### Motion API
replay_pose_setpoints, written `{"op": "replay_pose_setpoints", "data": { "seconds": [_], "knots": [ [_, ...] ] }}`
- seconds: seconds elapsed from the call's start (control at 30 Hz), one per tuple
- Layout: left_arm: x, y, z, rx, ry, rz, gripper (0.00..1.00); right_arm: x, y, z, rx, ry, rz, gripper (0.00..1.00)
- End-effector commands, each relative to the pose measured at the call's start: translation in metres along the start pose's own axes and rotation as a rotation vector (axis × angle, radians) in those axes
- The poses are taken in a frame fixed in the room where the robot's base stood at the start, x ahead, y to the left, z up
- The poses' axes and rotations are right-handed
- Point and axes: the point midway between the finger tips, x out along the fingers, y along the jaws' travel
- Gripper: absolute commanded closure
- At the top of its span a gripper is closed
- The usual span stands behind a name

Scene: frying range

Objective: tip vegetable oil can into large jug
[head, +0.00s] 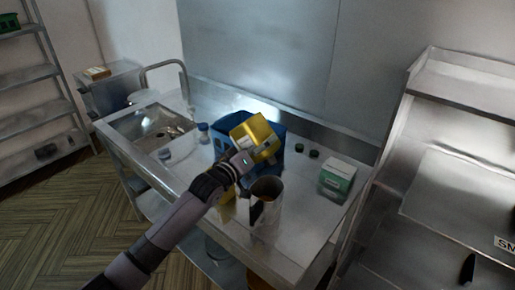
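The vegetable oil can (255,135) is a yellow, box-shaped can. It is tilted, above the worktop and in front of the blue crate. My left gripper (246,160) is at its lower side and appears shut on it; the fingertips are partly hidden. The large jug (267,205) is a steel jug with a dark handle, upright on the worktop near the front edge. Its open mouth faces up, just below and slightly right of the can. I see no stream of oil. My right gripper is not in view.
A blue crate (219,138) stands behind the can. A green-and-white box (337,180) and small dark lids (314,154) are to the right. A sink (152,121) is at the left of the steel worktop. A yellow item (228,208) shows below my arm. Steel shelving (455,150) stands at the right.

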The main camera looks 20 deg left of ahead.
Motion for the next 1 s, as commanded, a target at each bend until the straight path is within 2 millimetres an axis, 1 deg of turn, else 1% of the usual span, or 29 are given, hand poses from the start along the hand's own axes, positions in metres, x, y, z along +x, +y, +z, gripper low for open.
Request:
{"op": "replay_pose_setpoints", "data": {
  "seconds": [0.03,0.17,0.37,0.43,0.5,0.7,0.9,1.0],
  "knots": [
    [0.0,0.006,-0.006,-0.087,0.001,-0.001,0.64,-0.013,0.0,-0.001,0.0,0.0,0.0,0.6],
    [0.0,0.009,-0.009,-0.343,0.0,-0.001,0.64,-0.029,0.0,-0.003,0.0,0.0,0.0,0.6],
    [0.0,0.016,-0.016,-0.843,0.0,-0.002,0.64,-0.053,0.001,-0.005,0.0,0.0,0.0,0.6],
    [0.0,0.015,-0.014,-1.062,0.001,0.002,0.64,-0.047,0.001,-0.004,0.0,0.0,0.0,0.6],
    [0.0,0.018,-0.017,-1.256,-0.001,0.004,0.64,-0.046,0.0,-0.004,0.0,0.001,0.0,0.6],
    [0.001,0.025,-0.024,-1.755,-0.006,0.003,0.64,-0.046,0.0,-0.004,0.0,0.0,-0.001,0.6],
    [0.001,0.03,-0.03,-2.177,-0.008,0.001,0.64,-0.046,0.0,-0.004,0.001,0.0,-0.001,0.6],
    [0.0,0.031,-0.032,-2.319,-0.009,-0.002,0.64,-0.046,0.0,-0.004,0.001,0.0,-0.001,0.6]
  ]
}}
